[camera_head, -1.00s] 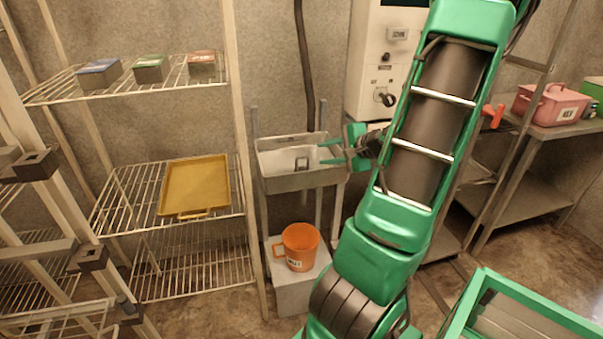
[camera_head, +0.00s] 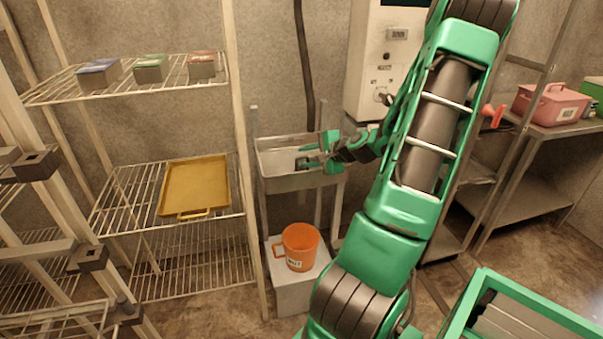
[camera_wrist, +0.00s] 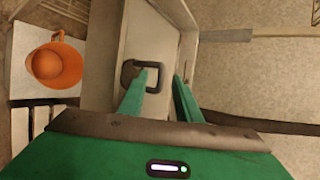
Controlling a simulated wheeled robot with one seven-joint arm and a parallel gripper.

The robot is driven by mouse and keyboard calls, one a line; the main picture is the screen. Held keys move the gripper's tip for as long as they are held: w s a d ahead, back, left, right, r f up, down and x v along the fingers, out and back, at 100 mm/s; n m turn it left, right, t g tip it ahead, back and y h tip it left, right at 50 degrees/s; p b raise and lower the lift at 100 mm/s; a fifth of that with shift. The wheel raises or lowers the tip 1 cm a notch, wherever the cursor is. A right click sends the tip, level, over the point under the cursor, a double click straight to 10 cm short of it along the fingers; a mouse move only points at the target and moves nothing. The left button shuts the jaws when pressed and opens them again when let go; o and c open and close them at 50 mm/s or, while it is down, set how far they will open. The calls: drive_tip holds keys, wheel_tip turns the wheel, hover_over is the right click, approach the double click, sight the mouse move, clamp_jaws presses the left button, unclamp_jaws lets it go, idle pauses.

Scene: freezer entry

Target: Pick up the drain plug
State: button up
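The drain plug (camera_wrist: 150,64) is a dark piece with a squared loop handle, lying in the pale sink basin (camera_wrist: 104,62). In the head view the basin (camera_head: 290,183) hangs between posts, and the plug is largely hidden by my fingers. My gripper (camera_head: 312,156) reaches into the basin from the right. In the wrist view my gripper (camera_wrist: 162,77) is open. Its left finger overlaps the loop's opening, and its right finger is to the right of the loop, with a gap. I cannot tell whether either finger touches the handle.
An orange mug (camera_head: 300,247) stands on a pale block (camera_head: 298,296) below the basin. A wire rack at left holds a yellow tray (camera_head: 195,188) and several small boxes. A white wall unit (camera_head: 370,75) is above right of the basin. A pink bin (camera_head: 550,104) is at right.

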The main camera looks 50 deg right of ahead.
clamp_jaws()
idle(0.4)
